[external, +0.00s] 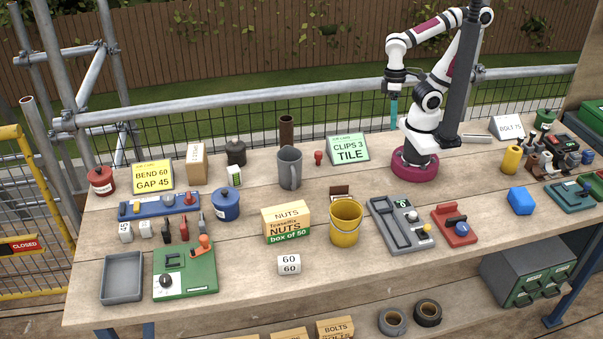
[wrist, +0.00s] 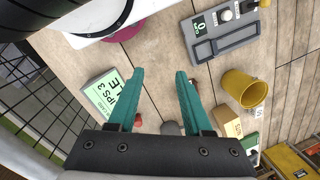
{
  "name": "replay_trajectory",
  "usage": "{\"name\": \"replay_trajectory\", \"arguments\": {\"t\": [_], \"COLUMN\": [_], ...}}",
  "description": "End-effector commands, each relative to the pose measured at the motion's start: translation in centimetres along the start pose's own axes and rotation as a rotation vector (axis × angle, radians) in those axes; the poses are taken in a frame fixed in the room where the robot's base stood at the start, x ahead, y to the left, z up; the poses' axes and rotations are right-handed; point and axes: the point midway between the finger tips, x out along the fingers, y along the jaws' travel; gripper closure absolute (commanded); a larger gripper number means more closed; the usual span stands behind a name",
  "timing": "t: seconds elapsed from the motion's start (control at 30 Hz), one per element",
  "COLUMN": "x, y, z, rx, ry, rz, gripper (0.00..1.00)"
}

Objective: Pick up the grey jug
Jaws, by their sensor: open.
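A small grey patch (wrist: 171,128) at the base of the fingers looks like the jug, mostly hidden by the gripper body.
A small red piece (external: 318,158) and the green tile sign (external: 348,149) stand right of the jug. A brown pipe (external: 286,132) stands behind it. The nuts box (external: 287,222) and yellow bucket (external: 345,222) are in front. A dark post (external: 462,80) rises beside my arm.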

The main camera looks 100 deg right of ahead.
Motion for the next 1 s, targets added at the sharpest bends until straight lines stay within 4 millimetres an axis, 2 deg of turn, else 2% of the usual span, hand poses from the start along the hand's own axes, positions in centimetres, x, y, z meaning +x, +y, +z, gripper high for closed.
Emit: {"name": "replay_trajectory", "arguments": {"t": [0.67, 0.73, 0.77, 0.87, 0.93, 1.0], "x": [0.0, -0.5, -1.0, -2.9, -3.3, -2.7], "y": [0.0, -0.5, -1.0, -4.2, -7.1, -10.0], "z": [0.0, -0.9, -1.8, -7.6, -12.9, -17.9], "rx": [-0.002, -0.064, -0.134, -0.558, -0.950, -1.327], "ry": [0.000, 0.000, 0.001, 0.000, -0.008, -0.025], "rz": [0.000, 0.005, 0.010, 0.042, 0.073, 0.103], "gripper": [0.48, 0.48, 0.48, 0.48, 0.48, 0.48]}}
